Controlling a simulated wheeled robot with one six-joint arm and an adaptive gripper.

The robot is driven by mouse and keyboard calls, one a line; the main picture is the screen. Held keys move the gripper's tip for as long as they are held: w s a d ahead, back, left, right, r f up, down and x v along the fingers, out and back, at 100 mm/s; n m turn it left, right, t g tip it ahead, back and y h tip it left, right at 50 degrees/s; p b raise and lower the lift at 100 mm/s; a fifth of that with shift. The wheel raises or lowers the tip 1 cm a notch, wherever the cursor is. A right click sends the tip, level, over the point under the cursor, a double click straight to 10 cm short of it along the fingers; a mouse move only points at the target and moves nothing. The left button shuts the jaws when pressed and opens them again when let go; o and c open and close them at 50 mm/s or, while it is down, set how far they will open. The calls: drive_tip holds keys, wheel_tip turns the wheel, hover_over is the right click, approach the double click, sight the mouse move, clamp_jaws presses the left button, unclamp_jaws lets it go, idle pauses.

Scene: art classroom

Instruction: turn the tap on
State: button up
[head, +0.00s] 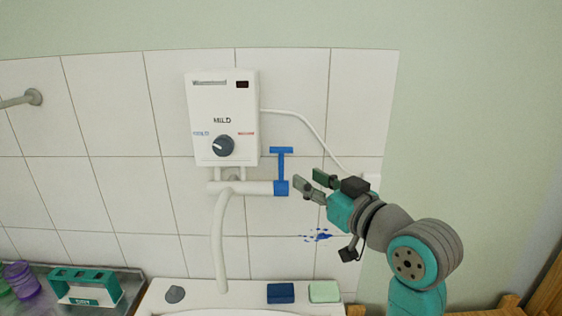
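The tap's blue T-shaped handle (281,152) stands upright above a blue collar (281,188) at the right end of a white horizontal pipe (243,188). A white spout (219,240) hangs down from this pipe. No water stream shows. My gripper (307,179) is just right of the handle's stem, with its two fingers apart and pointing left toward it. Nothing is between the fingers. It appears apart from the handle, though the depth gap is hard to judge.
A white water heater (222,115) with a grey dial (222,146) hangs above the pipe. The sink ledge (240,290) below holds a dark blue block (281,293), a pale green block (324,291) and a grey stopper (175,294). A green rack (87,287) stands at the lower left.

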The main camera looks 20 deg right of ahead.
sight(283, 162)
drive_tip(key=x, duration=1)
drive_tip(key=shift+w, duration=0.4)
clamp_jaws()
